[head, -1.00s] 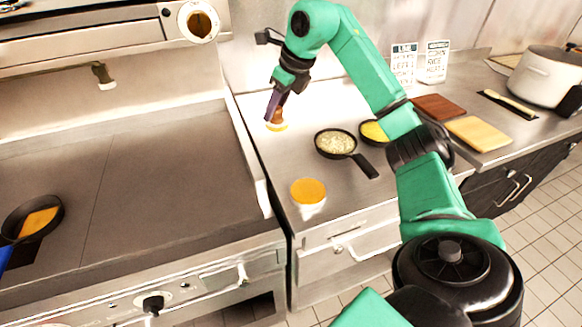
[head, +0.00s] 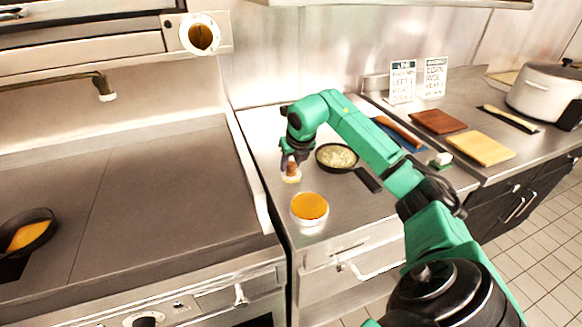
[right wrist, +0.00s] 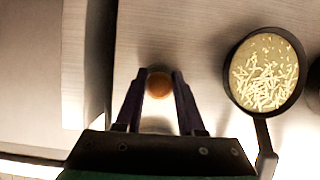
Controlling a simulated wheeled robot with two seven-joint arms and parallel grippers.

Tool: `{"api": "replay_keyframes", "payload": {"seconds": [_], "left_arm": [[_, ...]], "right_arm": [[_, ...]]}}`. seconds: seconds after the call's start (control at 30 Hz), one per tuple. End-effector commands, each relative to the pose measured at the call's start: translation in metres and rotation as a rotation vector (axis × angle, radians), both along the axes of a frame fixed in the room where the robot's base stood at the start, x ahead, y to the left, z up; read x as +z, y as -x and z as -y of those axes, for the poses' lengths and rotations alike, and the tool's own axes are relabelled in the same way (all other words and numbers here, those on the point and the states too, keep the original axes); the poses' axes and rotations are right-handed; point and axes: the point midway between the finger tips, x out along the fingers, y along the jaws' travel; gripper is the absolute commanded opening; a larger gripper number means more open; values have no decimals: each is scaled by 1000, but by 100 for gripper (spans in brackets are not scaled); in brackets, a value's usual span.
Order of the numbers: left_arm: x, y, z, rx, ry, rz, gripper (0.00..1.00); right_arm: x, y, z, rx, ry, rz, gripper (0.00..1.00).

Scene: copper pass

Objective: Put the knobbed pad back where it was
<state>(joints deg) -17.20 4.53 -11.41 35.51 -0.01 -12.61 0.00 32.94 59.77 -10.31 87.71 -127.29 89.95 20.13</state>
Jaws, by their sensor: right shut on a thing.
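The knobbed pad (head: 291,178) has a brown knob and a pale yellowish base. My right gripper (head: 290,163) is shut on its knob from above, over the steel counter and just behind the orange-filled bowl. In the right wrist view the round brown knob (right wrist: 160,84) shows between the two dark fingers of the gripper (right wrist: 160,82). The pad's base is mostly hidden there. I cannot tell whether the base touches the counter. My left gripper is not in view.
The orange-filled bowl (head: 310,207) stands close in front of the pad. A black pan of pale shreds (head: 336,157) is to its right, handle toward the front right. The flat griddle (head: 165,190) lies left. A pan with something orange (head: 27,232) is at the far left.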

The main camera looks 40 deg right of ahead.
Motion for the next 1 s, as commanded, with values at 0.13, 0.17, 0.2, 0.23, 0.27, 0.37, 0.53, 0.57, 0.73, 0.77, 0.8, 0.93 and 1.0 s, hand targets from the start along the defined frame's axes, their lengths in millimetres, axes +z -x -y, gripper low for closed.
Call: {"api": "replay_keyframes", "payload": {"seconds": [0.13, 0.17, 0.2, 0.23, 0.27, 0.37, 0.53, 0.57, 0.73, 0.77, 0.8, 0.93, 1.0], "left_arm": [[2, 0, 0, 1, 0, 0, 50], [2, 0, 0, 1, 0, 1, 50], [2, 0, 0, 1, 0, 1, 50], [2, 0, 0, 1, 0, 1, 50], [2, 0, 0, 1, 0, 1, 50], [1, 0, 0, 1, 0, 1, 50], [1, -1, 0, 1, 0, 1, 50], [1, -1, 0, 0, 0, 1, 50], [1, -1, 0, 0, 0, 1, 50], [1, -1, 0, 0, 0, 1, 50], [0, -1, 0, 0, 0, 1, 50], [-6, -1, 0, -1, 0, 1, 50], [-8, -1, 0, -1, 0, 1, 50]], "right_arm": [[-14, 0, 0, -1, 0, 2, 0], [-14, 0, 0, -1, 0, 2, 0], [-14, 0, 0, -1, 0, 2, 0], [-14, 0, 0, 0, 1, 2, 0], [-14, 0, 0, 0, 1, 2, 0], [-14, 0, 0, 0, 0, 1, 49], [-14, 0, 0, 0, 0, 1, 68], [-14, 0, 0, 0, 0, 1, 68], [-12, 0, 0, 0, 1, 2, 68], [-11, 1, 0, 0, 1, 2, 68], [-7, 2, 0, 0, 1, 3, 68], [15, 12, -3, 1, 4, 5, 68], [34, 19, -6, 1, 4, 6, 68]]}}
